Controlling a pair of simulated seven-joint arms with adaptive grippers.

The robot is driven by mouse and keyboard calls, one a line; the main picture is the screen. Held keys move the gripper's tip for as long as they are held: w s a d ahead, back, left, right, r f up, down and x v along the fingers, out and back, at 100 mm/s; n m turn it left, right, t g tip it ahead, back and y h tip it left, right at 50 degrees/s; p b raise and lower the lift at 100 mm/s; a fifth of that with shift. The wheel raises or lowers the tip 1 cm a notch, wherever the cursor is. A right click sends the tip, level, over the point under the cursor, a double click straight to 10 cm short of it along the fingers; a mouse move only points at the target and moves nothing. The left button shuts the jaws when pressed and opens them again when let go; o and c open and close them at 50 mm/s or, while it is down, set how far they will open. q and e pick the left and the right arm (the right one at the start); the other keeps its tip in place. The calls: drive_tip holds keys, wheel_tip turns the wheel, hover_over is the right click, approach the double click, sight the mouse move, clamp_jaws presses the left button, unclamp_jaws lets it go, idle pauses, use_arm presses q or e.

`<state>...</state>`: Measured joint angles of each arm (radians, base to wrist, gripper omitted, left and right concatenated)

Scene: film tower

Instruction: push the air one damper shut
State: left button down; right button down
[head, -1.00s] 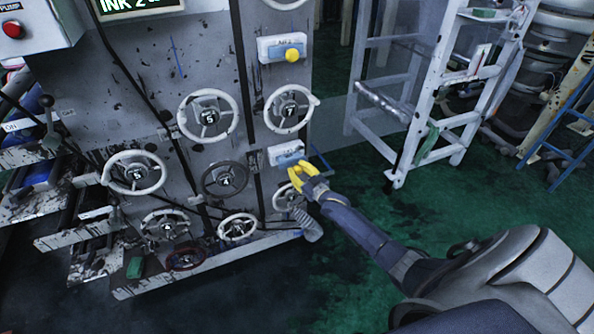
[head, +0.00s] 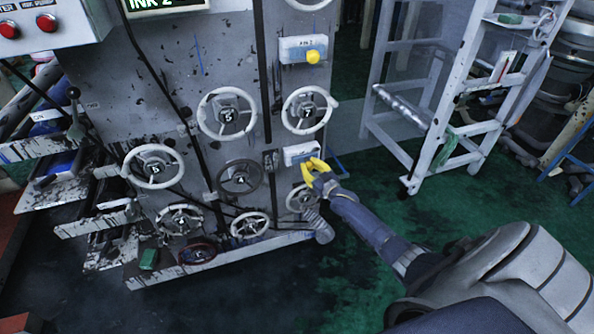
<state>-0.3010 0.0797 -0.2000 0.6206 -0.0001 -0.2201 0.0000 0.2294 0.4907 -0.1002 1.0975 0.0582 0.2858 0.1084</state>
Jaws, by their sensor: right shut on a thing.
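The lower white damper box (head: 301,152) sits on the right side of the grey machine panel. Its label is too small to read, and no knob shows clearly on it. My right gripper (head: 313,168) has yellow fingers and is at the lower right of this box. It is shut at the box's front, on what looks like the damper knob, which the fingers hide. An upper white box (head: 296,49) with a yellow knob (head: 312,57) is higher on the panel; its label seems to read AIR 2. My left gripper is out of view.
Several handwheels surround the boxes, one above (head: 307,110) and one below (head: 301,198) the lower box. A ribbed hose (head: 318,226) hangs at the panel's lower right corner. A white ladder frame (head: 459,100) stands to the right. Green floor (head: 375,190) lies open between.

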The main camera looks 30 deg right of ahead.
drive_tip(key=shift+w+r, duration=0.25)
drive_tip(key=shift+r, duration=0.05)
drive_tip(key=c, duration=1)
unclamp_jaws()
drive_tip(key=shift+s+f, duration=0.1)
drive_tip(key=shift+o, duration=0.2)
drive_tip(key=shift+s+f, duration=0.15)
drive_tip(key=shift+s, duration=0.3)
drive_tip(key=s, duration=1.1)
drive_tip(key=shift+a, duration=0.25)
drive_tip(key=shift+s, duration=0.1)
